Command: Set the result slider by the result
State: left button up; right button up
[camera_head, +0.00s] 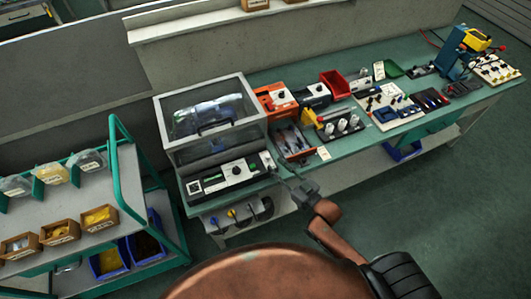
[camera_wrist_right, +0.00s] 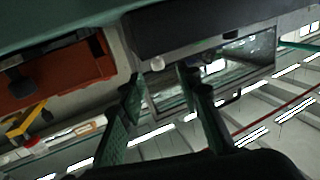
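The control panel (camera_head: 215,183) is a low black and white box in front of the clear-covered test case (camera_head: 205,110). It has a white square label, small green lit parts and a dark round knob. A pale knob stands at its right end; whether this is the result slider I cannot tell. My right gripper (camera_head: 281,172) is just off that end. My left gripper is not in view.
The orange unit (camera_head: 275,98) and a tray of tools (camera_head: 292,142) stand right of the case. Several boards and a red bin (camera_head: 335,84) follow along the green bench. A green-framed cart (camera_head: 130,200) with bins stands at the left. Open floor lies at lower right.

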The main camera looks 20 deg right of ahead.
aim_at(267, 155)
jog(key=shift+w+a+r, duration=0.1)
jog(key=shift+w+a, duration=0.1)
jog(key=shift+w, duration=0.2)
jog(key=x, duration=0.4)
jog(key=shift+w+d, duration=0.1)
jog(key=shift+w, duration=0.25)
jog(key=shift+w+a, duration=0.2)
jog(key=shift+w, duration=0.35)
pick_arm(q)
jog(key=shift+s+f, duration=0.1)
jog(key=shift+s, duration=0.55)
pick_arm(e)
grip_shut()
